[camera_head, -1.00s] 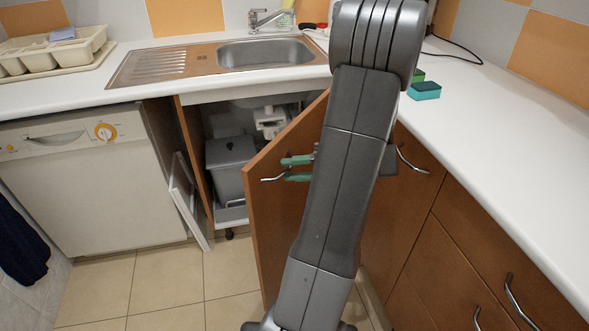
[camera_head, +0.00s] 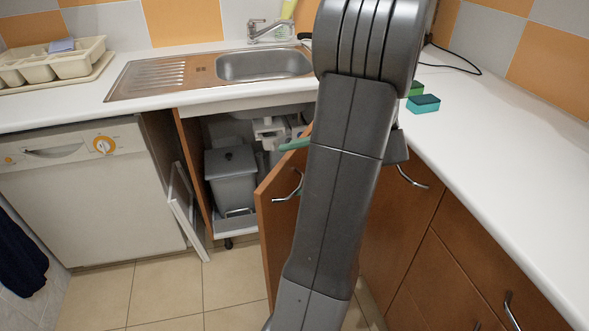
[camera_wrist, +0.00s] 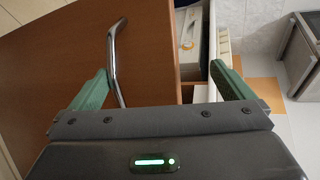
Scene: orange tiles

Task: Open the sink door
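The brown wooden sink door (camera_head: 275,225) stands partly open below the sink, its outer face toward me. Its curved metal handle (camera_head: 289,186) is on that face, near the free edge; it also shows in the wrist view (camera_wrist: 115,60). My gripper (camera_wrist: 165,82) is open, its green fingers wide apart. In the wrist view the handle is beside the left finger, and the right finger is past the door's edge. The handle is not clamped. My arm hides the hinge side of the door and much of the gripper in the head view.
Inside the cabinet are a grey bin (camera_head: 231,178) and white pipework (camera_head: 268,133). A white panel (camera_head: 188,212) leans beside the dishwasher (camera_head: 85,195). Drawers and the counter (camera_head: 500,165) are on the right. The tiled floor (camera_head: 165,290) is clear at left.

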